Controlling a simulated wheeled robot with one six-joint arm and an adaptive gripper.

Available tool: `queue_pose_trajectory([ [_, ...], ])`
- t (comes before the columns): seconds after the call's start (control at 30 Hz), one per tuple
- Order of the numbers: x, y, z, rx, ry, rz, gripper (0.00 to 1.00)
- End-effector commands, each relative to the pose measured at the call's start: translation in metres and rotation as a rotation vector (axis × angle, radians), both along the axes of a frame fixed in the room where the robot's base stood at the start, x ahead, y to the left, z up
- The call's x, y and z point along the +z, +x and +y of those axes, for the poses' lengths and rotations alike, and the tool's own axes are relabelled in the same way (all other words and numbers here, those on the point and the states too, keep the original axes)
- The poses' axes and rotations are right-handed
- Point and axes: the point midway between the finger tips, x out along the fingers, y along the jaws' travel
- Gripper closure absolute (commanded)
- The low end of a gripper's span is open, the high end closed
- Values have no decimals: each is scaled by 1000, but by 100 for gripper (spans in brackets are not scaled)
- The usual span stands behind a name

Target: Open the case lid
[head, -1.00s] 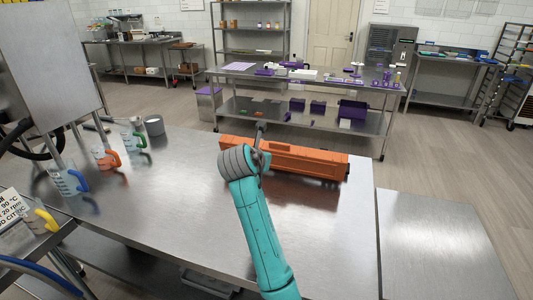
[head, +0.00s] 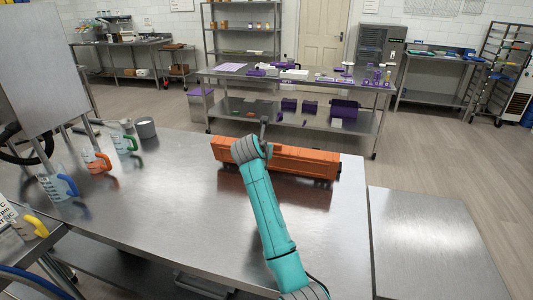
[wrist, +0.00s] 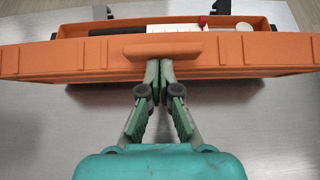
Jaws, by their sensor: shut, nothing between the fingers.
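The long orange case (head: 300,163) lies along the far side of the steel table in the head view, behind my arm's wrist. In the wrist view, an orange panel (wrist: 250,58) with a raised handle (wrist: 163,48) spans the picture. Past it, the case's inside shows, holding a black bar, a white strip and a red-ended item. I cannot tell whether this panel is the lid or a wall. My gripper (wrist: 161,78) is shut and empty, its fingertips at the handle's near edge, apparently touching or very close. The head view hides the fingers.
The steel table (head: 150,190) is clear around my arm. Jugs with blue (head: 58,186), orange (head: 97,161) and green (head: 126,144) handles and a grey cup (head: 145,128) stand at left. Another steel surface (head: 430,235) lies at right.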

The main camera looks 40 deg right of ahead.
Motion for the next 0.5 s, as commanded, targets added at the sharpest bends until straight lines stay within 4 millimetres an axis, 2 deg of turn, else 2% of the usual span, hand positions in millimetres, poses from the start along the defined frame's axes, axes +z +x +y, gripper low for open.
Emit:
queue_pose_trajectory([
  [0.27, 1, 1, -1, 0, 0, 0, 100],
  [0.5, 17, 14, -18, 0, 0, -1, 100],
])
